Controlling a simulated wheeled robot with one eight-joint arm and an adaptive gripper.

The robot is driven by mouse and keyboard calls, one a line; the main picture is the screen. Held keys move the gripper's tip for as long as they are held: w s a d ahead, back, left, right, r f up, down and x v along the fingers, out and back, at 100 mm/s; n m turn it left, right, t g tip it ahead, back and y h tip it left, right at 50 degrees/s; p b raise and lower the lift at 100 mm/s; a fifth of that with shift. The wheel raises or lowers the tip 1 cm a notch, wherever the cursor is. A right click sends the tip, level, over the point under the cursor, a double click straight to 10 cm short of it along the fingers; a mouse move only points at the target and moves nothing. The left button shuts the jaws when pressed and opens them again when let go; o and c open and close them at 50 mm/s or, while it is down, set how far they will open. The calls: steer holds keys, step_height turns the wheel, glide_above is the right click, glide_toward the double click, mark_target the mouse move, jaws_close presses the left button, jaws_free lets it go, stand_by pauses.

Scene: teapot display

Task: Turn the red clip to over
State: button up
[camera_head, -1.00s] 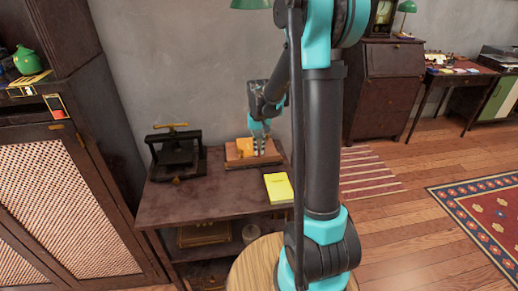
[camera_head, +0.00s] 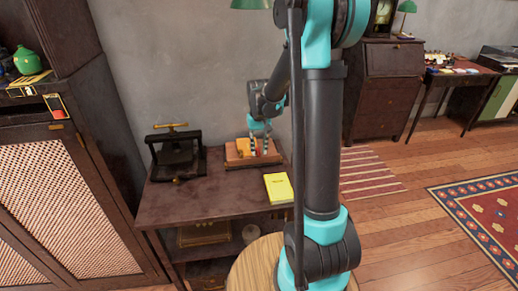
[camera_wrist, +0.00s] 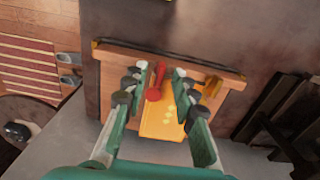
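The red clip (camera_wrist: 158,76) shows in the wrist view as a narrow red piece with a rounder near end, on a wooden board (camera_wrist: 110,58). A yellow-orange panel (camera_wrist: 160,122) with pale marks lies beside it. My gripper (camera_wrist: 156,73) is open, one finger on each side of the clip, with gaps visible between. In the head view my gripper (camera_head: 260,146) points down over the board (camera_head: 233,162) on the dark table. The clip is too small to make out there.
A brass-coloured piece (camera_wrist: 211,88) sits on the board right of my fingers in the wrist view. A black press (camera_head: 176,158) stands left of the board on the table (camera_head: 205,200). A yellow booklet (camera_head: 278,188) lies near the table's front right.

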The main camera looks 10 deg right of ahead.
mark_target(259, 151)
steer(key=shift+r, duration=0.1)
step_height(259, 151, up, 12)
stand_by(0.6)
steer(key=s+d+f+t, duration=0.1)
steer(key=s+f, duration=0.3)
steer(key=s, duration=0.3)
steer(key=s+d+f+t, duration=0.1)
steer(key=s+f, duration=0.3)
steer(key=s, duration=0.4)
steer(key=s+d+f+t, duration=0.2)
steer(key=s+f, duration=0.2)
steer(key=s, duration=0.3)
steer(key=shift+s+d+f, duration=0.2)
steer(key=shift+d+f, duration=0.05)
steer(key=shift+f, duration=0.15)
